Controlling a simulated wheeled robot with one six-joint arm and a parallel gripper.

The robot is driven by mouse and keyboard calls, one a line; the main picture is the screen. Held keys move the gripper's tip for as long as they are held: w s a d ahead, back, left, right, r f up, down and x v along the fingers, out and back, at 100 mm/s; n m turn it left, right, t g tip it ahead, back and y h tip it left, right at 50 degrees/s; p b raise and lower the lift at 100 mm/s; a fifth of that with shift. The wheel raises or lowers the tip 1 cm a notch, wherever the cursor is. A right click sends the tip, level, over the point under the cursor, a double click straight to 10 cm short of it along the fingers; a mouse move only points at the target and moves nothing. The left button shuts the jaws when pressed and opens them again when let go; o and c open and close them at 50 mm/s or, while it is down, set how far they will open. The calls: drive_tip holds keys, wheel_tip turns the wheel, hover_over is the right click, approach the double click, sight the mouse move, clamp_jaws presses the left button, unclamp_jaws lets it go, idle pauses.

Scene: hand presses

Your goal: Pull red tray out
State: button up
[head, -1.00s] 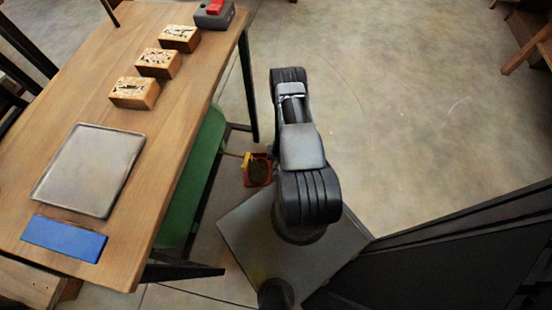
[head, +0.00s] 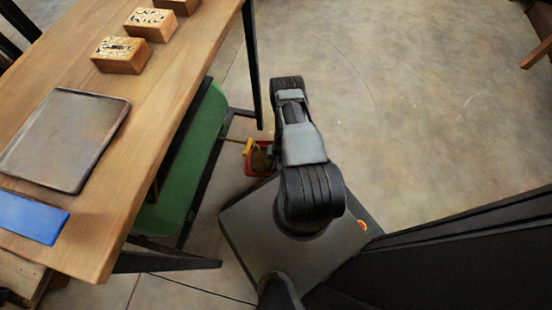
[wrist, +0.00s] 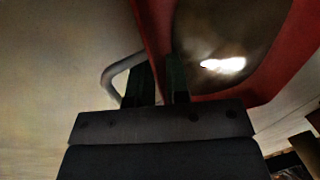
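The red tray (wrist: 290,70) fills the upper right of the wrist view, with a dark inside and a bright reflection. A grey looped handle (wrist: 112,76) stands out from its left wall. My gripper (wrist: 161,66) is right at this wall; one dark green finger overlaps the handle and the other overlaps the dark inside. A strip of red wall shows between the fingers, but I cannot tell whether they press on it. In the head view the red tray (head: 259,171) is small, low beside the green bench, with a yellow part at its left.
A wooden table (head: 135,120) at left bears a grey flat tray (head: 62,140), a blue block (head: 30,217) and several wooden boxes (head: 121,55). The green bench (head: 185,180) and dark table legs (head: 252,70) are close left of my arm. Open floor lies to the right.

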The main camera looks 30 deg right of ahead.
drive_tip(key=shift+c, duration=0.4)
clamp_jaws()
drive_tip(key=shift+f, duration=0.1)
